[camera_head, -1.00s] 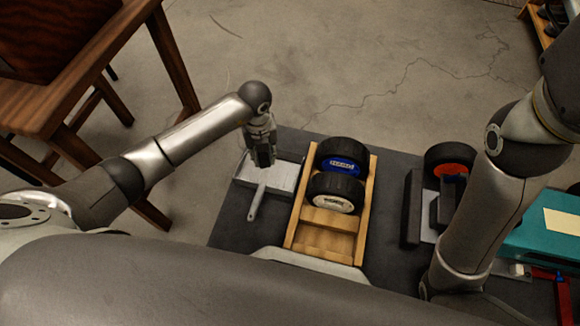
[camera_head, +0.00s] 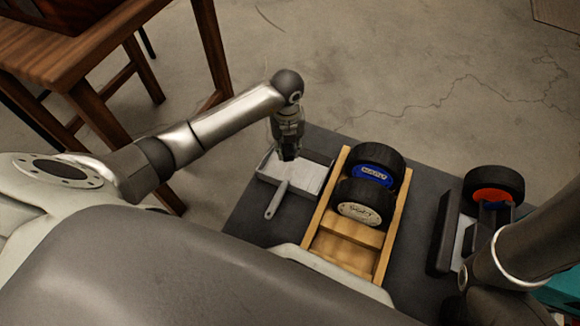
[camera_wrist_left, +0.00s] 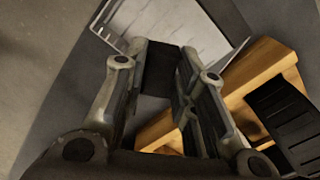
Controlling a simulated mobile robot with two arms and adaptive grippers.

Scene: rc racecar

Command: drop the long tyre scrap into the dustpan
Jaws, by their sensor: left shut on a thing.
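My left gripper (camera_head: 288,153) points down over the back part of the grey dustpan (camera_head: 312,181), whose handle (camera_head: 277,200) points toward me. In the left wrist view the two fingers (camera_wrist_left: 160,72) are shut on a flat dark piece, the long tyre scrap (camera_wrist_left: 158,70). The pale dustpan tray (camera_wrist_left: 188,22) lies beyond it in that view. In the head view the scrap is too small and dark to tell from the fingers. My right arm comes in at the lower right; its gripper does not show.
A wooden rack (camera_head: 395,235) with two tyred wheels, blue (camera_head: 375,160) and white (camera_head: 358,205), stands right of the dustpan. Farther right a wheel with a red hub (camera_head: 494,186) sits by a dark stand (camera_head: 442,232).

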